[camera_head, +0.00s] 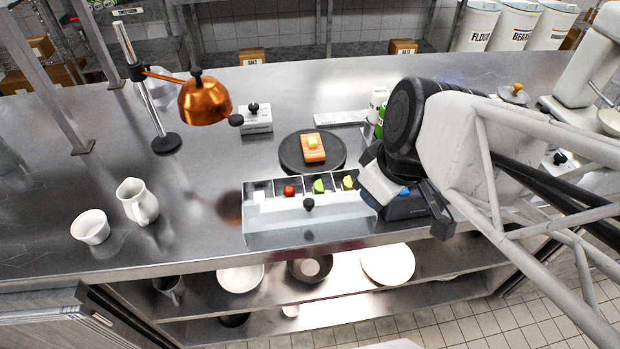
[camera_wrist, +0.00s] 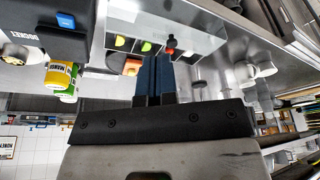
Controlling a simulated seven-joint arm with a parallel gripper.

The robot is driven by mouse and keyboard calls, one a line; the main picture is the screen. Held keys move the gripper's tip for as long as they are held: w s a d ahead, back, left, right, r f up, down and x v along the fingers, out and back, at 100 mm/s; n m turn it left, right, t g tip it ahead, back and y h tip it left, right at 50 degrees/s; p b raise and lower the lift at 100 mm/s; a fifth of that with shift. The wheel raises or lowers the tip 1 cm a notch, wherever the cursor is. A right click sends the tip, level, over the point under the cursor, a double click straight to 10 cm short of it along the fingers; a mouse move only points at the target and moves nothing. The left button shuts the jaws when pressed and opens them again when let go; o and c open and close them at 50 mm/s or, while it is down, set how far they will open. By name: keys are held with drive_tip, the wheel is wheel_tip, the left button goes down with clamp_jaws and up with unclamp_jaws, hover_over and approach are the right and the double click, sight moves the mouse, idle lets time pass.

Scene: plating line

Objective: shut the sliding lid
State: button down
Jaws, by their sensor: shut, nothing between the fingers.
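The bin box (camera_head: 247,224) stands near the counter's front edge. Its back row of compartments is uncovered and shows a tomato (camera_head: 289,191), a lime piece (camera_head: 318,186) and a lemon piece (camera_head: 348,183). The pale sliding lid (camera_head: 275,212), with a black knob (camera_head: 309,204), lies toward the front, leaving these compartments open. In the wrist view, the knob (camera_wrist: 171,41) shows beside the tomato. My gripper (camera_wrist: 153,60) is shut and empty, its fingers pointing toward the box. In the head view, its fingertips are hard to make out by the box's right end.
A dark box with a blue patch (camera_wrist: 66,21) stands right of the bin box in the head view. Behind are a dark plate (camera_head: 290,157) with salmon (camera_head: 313,147) and bottles (camera_head: 377,101). A copper lamp (camera_head: 205,101), jug (camera_head: 138,201) and cup (camera_head: 90,227) stand left.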

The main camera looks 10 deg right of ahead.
drive_tip(key=a+f+n+y, duration=0.1)
drive_tip(key=n, duration=0.3)
drive_tip(key=a+f+n+t+y, duration=0.1)
drive_tip(key=n, duration=0.3)
drive_tip(key=a+f+n+y, duration=0.1)
drive_tip(key=n, duration=0.3)
drive_tip(key=shift+w+f+t, duration=0.15)
drive_tip(key=shift+f+t, duration=0.15)
drive_tip(key=shift+f, duration=0.1)
drive_tip(key=shift+f, duration=0.1)
approach(305, 214)
drive_tip(key=shift+s+a+f, duration=0.25)
drive_tip(key=shift+s+f, duration=0.05)
drive_tip(key=shift+f, duration=0.3)
drive_tip(key=shift+s+a+f, duration=0.25)
drive_tip(key=shift+s+f, duration=0.05)
drive_tip(key=shift+f, duration=0.25)
drive_tip(key=shift+s+a+f, duration=0.25)
drive_tip(key=shift+s+f, duration=0.05)
drive_tip(key=shift+f, duration=0.3)
drive_tip(key=shift+w+a+f, duration=0.1)
drive_tip(key=shift+w+a, duration=0.05)
drive_tip(key=shift+w, duration=0.75)
drive_tip(key=shift+w+a+f, duration=0.1)
drive_tip(key=shift+w+f, duration=0.05)
drive_tip(key=shift+w, duration=0.75)
drive_tip(key=shift+w, duration=0.1)
